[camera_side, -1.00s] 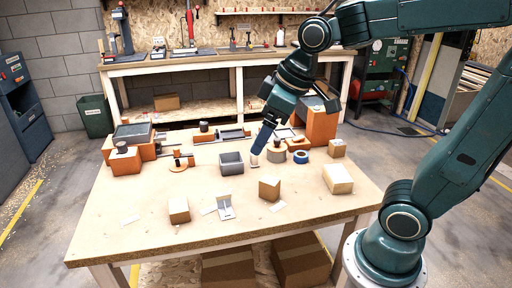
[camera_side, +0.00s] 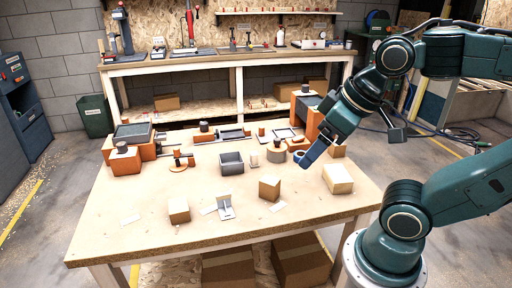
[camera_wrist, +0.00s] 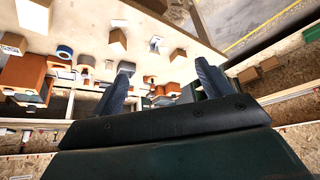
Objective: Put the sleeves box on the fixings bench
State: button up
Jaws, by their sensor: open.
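Several plain cardboard boxes stand on the front workbench (camera_side: 140,222): one at front left (camera_side: 179,210), one near the middle (camera_side: 269,189), a pale-topped one at right (camera_side: 337,179) and a small one at back right (camera_side: 338,151), partly hidden by my gripper. No lettering is readable, so I cannot tell which is the sleeves box. I cannot tell which bench is the fixings bench. My gripper (camera_side: 303,161) is above the right side of the front bench, apart from the boxes. In the wrist view its two fingers (camera_wrist: 165,84) are spread with nothing between them.
A grey bin (camera_side: 232,164), a blue tape roll (camera_wrist: 64,51), a small bracket stand (camera_side: 225,207) and orange fixtures (camera_side: 125,160) crowd the front bench. A back bench (camera_side: 225,60) carries tools, with a box (camera_side: 166,103) on its lower shelf. The front bench's left front is mostly clear.

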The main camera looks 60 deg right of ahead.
jog(key=n+g, duration=0.6)
jog(key=n, duration=2.2)
send_over(178, 201)
notch_tip(178, 201, down, 16)
jog(key=shift+a+f, duration=0.1)
jog(key=shift+f, duration=0.3)
jog(key=shift+f, duration=4.3)
